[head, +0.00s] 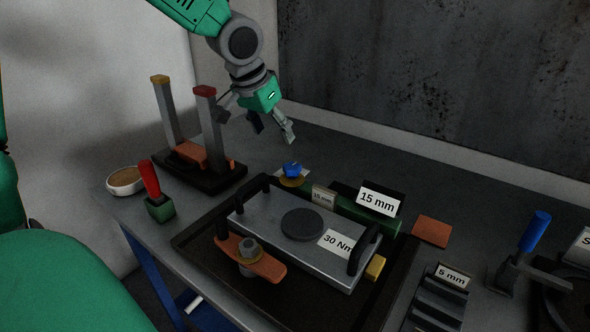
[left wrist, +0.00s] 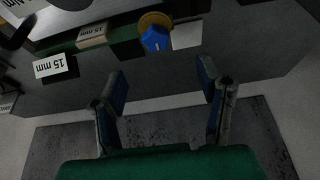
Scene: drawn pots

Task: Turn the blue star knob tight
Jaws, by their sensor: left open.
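The blue star knob (head: 292,168) sits on a round yellow-brown base at the back of the dark tray, behind the metal plate. In the left wrist view the knob (left wrist: 156,38) shows above and between the two fingers, apart from both, with a pale mark on its face. My left gripper (head: 271,131) is open and empty, above and a little to the left of the knob in the head view. Its spread fingers (left wrist: 164,84) also show in the left wrist view. My right gripper is not in view.
A metal plate (head: 260,237) with black handles and a "30 Nm" label lies on the dark tray (head: 212,257). Two posts, one red-capped (head: 204,92), stand left of the gripper. A "15 mm" label (head: 378,202) stands right of the knob. A wall rises behind the bench.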

